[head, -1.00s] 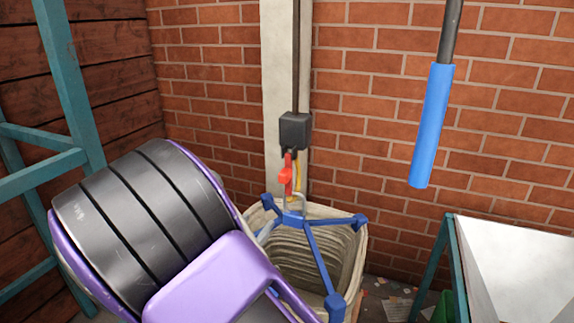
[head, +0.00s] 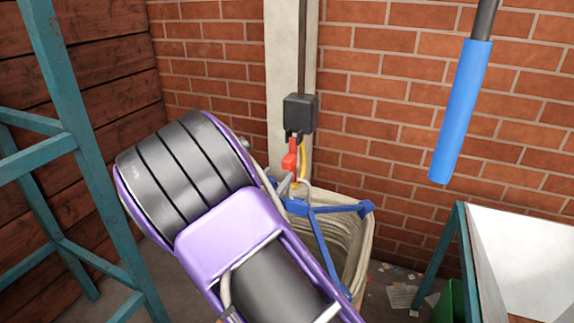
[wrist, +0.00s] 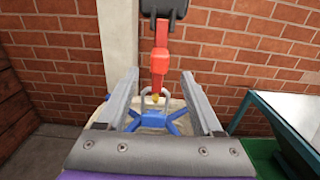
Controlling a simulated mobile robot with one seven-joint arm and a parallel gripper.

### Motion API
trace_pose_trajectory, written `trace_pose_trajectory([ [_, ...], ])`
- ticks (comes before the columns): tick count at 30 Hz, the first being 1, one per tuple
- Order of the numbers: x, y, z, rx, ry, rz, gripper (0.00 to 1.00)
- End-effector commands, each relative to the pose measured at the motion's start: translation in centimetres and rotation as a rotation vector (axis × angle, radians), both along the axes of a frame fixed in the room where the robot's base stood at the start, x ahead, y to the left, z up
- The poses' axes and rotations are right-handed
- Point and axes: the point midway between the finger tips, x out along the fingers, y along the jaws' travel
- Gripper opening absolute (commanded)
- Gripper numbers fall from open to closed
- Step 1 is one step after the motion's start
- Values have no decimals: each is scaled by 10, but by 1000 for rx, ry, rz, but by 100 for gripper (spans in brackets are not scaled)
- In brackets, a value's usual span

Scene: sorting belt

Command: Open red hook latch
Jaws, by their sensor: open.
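The red hook latch (head: 290,160) hangs under a black block (head: 299,113) in front of the pale post. It also shows in the wrist view (wrist: 160,60), upright and centred beyond my fingertips. A grey metal loop on the blue frame (head: 327,209) hangs just below the latch; whether the hook passes through it is hard to tell. My gripper (wrist: 158,80) is open and empty, its two grey fingers apart on either side of the latch's line. In the head view my purple and black arm covers the area left of the latch and most of the gripper.
A pale ribbed bag or bin (head: 348,240) hangs or stands below the blue frame. A blue-sleeved pole (head: 461,110) hangs at right. A white-topped table (head: 525,250) stands at lower right, a teal frame (head: 75,130) at left. Brick wall is close behind.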

Motion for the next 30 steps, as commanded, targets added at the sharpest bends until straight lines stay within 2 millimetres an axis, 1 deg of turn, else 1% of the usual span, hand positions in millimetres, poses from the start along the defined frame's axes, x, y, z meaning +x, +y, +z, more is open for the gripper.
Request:
trace_pose_trajectory([
  [1, 11, -5, -1, 0, 0, -3, 68],
  [3, 25, -11, -1, -1, -1, -2, 68],
  [9, 55, -23, 0, -1, -1, -1, 68],
  [15, 68, -28, 0, -1, 0, 0, 68],
  [23, 69, -28, 0, -1, 0, 0, 68],
  [24, 69, -28, 0, -1, 0, 0, 66],
  [26, 69, -28, 0, -1, 0, 0, 55],
  [30, 69, -28, 0, -1, 0, 1, 30],
])
